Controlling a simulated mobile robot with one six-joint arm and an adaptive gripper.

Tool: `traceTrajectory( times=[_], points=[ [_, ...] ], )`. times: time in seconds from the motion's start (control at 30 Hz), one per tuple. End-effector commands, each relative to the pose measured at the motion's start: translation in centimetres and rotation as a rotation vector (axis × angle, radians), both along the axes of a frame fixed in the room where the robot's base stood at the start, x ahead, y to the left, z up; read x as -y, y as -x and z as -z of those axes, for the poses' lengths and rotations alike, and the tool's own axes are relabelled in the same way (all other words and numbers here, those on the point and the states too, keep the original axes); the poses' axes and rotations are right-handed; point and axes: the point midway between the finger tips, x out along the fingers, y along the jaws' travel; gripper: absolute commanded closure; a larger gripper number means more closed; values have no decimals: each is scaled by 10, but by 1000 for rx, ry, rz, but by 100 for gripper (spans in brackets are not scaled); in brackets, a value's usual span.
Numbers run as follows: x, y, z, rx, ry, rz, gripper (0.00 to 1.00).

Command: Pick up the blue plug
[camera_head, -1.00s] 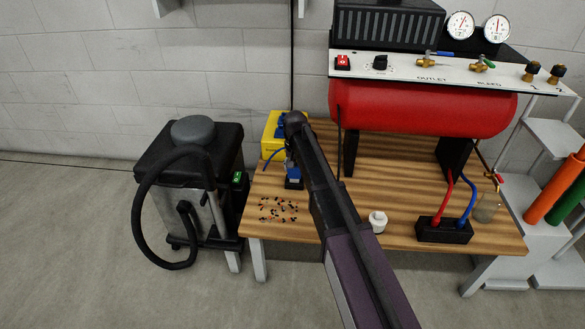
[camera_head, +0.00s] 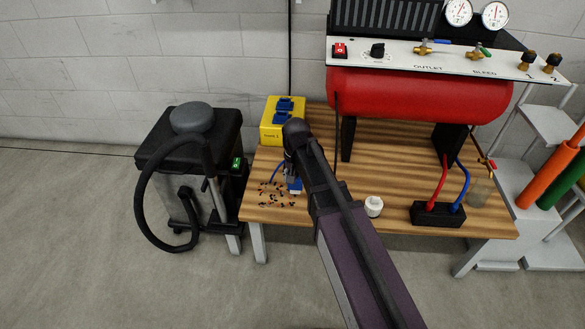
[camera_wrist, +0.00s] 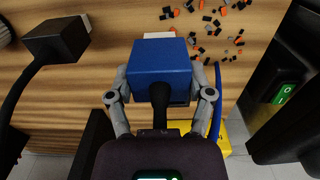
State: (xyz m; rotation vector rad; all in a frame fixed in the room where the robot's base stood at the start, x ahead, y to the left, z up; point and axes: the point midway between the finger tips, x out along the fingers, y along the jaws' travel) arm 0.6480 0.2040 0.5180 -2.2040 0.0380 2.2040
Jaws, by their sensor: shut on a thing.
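The blue plug (camera_wrist: 161,60) is a blue block between the two grey fingers of my gripper (camera_wrist: 160,82) in the wrist view. The fingers press on its two sides. A small light part shows at its far edge. In the head view, the plug (camera_head: 295,185) shows as a small blue patch below my gripper (camera_head: 291,168), partly hidden by my arm. It is over the front left of the wooden table (camera_head: 335,222), near small scattered bits. I cannot tell how far it is above the table top.
A yellow box (camera_head: 270,133) with blue sockets stands behind the gripper. Black and orange bits (camera_wrist: 215,25) lie scattered nearby. A black block (camera_wrist: 58,38) with a cable lies at upper left in the wrist view. A white cap (camera_head: 374,206) and red compressor (camera_head: 420,97) are to the right.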

Motion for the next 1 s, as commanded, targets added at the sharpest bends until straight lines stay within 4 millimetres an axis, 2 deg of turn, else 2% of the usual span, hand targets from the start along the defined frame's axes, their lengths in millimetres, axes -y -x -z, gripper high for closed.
traceTrajectory(
  times=[0.2,0.8,1.0],
  points=[
    [1,11,-1,0,0,0,84],
    [1,11,-1,0,0,0,84],
    [1,11,-12,0,0,0,84]
  ],
)
